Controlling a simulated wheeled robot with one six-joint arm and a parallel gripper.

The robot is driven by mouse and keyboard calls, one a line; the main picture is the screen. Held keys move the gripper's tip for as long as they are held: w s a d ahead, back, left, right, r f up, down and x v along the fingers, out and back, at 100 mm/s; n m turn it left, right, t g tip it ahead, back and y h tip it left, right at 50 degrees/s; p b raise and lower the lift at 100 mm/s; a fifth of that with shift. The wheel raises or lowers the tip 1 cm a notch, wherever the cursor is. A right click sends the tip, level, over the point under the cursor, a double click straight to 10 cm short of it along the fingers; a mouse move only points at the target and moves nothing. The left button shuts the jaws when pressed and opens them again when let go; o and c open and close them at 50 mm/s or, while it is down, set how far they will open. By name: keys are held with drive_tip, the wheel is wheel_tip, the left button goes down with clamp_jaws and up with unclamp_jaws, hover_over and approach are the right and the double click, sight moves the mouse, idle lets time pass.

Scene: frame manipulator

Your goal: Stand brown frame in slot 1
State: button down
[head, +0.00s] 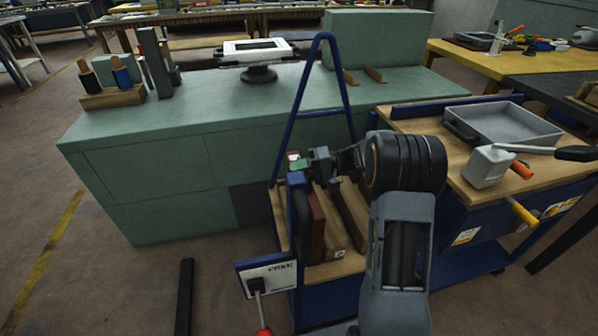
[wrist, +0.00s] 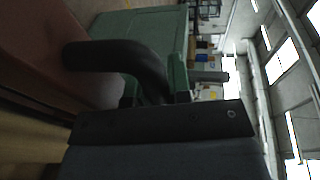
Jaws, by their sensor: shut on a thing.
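The brown frame (head: 318,228) stands upright on edge in the wooden-based rack of the blue cart, beside wooden dividers (head: 348,215). My gripper (head: 298,163) is at the top of the rack, shut on the handle. The contact itself is hidden by the jaw. I cannot tell which slot the frame is in, or whether it rests on the base.
A blue A-shaped post (head: 298,95) rises close behind my gripper. A green bench (head: 200,115) stands behind the cart. A grey tray (head: 505,125) and a white block (head: 487,166) lie on the wooden top at right. A sign plate (head: 268,278) fronts the rack.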

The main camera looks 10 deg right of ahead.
drive_tip(key=c, duration=1.1)
unclamp_jaws()
drive_tip(key=shift+o, duration=0.2)
